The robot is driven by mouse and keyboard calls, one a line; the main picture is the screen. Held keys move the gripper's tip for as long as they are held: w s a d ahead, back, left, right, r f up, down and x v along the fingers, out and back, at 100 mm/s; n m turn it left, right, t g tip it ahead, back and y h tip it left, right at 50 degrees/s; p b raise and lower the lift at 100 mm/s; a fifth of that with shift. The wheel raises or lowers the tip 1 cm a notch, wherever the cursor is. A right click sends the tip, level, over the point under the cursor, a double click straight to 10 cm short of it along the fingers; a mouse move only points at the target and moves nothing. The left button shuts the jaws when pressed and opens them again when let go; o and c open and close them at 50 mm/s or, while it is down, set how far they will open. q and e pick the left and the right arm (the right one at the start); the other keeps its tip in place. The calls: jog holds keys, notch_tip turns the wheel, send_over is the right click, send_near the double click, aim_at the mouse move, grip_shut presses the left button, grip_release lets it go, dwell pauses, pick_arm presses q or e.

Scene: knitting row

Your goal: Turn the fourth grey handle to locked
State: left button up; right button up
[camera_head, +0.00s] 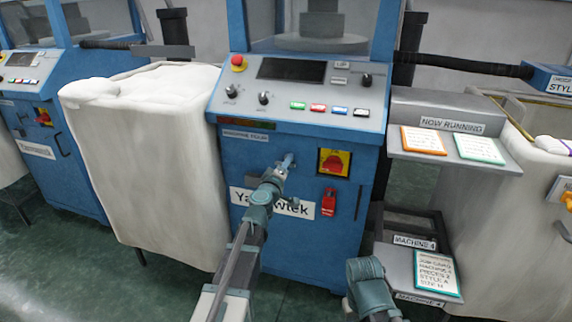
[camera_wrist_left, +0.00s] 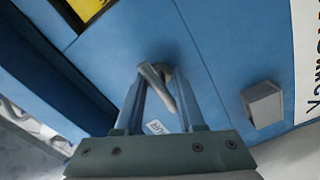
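My left gripper (camera_head: 287,163) reaches up to the blue front of the middle machine, between the Yarnwtek sign and the yellow-and-red switch. In the left wrist view its two fingers (camera_wrist_left: 163,78) are apart, with a small grey handle (camera_wrist_left: 160,88) between them; I cannot tell whether they touch it. The handle lies slanted in that view. A small white label (camera_wrist_left: 156,127) shows past it, its text too small to read. A grey block-like piece (camera_wrist_left: 262,103) sits on the blue panel beside the fingers. My right gripper is not in view; only part of that arm shows.
The control panel (camera_head: 300,92) with buttons and knobs is above. The yellow-and-red switch (camera_head: 334,162) and a red padlock-like tag (camera_head: 328,202) are right of my left gripper. A pale fabric bin (camera_head: 150,150) stands left, a grey shelf (camera_head: 450,150) with cards right.

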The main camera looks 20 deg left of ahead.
pick_arm(q)
grip_shut()
jog(key=n, duration=0.8)
jog(key=shift+n, duration=0.3)
jog(key=n, duration=0.4)
jog(key=shift+r+n, duration=0.1)
jog(key=shift+n, duration=2.6)
